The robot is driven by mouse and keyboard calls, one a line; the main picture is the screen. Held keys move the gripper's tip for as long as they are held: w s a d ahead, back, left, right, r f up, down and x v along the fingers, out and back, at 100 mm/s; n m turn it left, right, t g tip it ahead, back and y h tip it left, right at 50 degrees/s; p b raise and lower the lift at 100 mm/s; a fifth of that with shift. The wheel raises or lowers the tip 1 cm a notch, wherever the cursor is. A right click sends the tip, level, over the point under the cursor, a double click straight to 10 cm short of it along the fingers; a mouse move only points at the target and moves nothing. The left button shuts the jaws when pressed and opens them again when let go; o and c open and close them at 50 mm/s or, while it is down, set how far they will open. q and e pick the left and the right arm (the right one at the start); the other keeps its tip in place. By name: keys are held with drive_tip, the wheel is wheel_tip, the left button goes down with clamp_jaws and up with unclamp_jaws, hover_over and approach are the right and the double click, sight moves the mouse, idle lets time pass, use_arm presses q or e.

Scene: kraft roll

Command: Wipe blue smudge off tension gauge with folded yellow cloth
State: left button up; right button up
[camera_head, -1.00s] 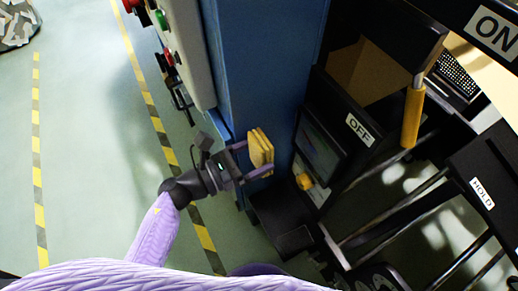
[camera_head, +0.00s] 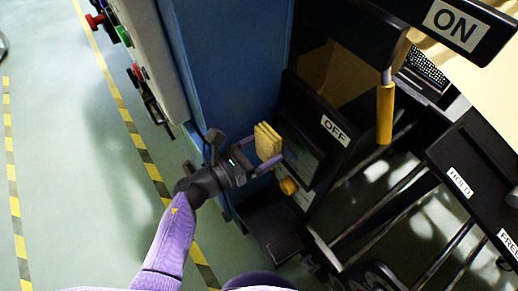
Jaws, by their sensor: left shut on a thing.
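My left gripper (camera_head: 256,157) is shut on the folded yellow cloth (camera_head: 268,141) and holds it upright in front of the blue machine column. Just right of the cloth is a dark screen panel (camera_head: 300,143), which may be the tension gauge; the cloth and gripper hide part of its left side. I cannot make out a blue smudge on it from here. I cannot tell whether the cloth touches the panel. My right gripper is not in view.
A yellow knob (camera_head: 288,186) sits below the panel. A lever with a yellow handle (camera_head: 385,114) hangs at the right, near the OFF label (camera_head: 335,130). A grey control box (camera_head: 146,50) with buttons stands at the left. Open floor (camera_head: 75,170) lies further left.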

sight(292, 153)
use_arm(q)
drive_tip(key=shift+b+x, duration=0.35)
drive_tip(key=shift+x, duration=0.6)
idle(0.3)
drive_tip(key=s+d, duration=0.2)
drive_tip(key=s, duration=0.1)
drive_tip(key=shift+p, duration=0.4)
drive_tip(key=shift+s+d, duration=0.6)
drive_tip(key=shift+s, duration=0.15)
drive_tip(key=shift+s+d, duration=0.6)
drive_tip(key=shift+s, duration=0.15)
drive_tip(key=shift+w+a+b, duration=0.45)
drive_tip(key=shift+w+a, duration=0.65)
drive_tip(key=shift+w, duration=0.35)
drive_tip(key=shift+w+a+f+b, duration=0.1)
drive_tip(key=shift+w+a+b, duration=0.7)
drive_tip(key=shift+w, duration=0.5)
drive_tip(key=shift+w+a, duration=0.25)
drive_tip(key=shift+a, duration=0.05)
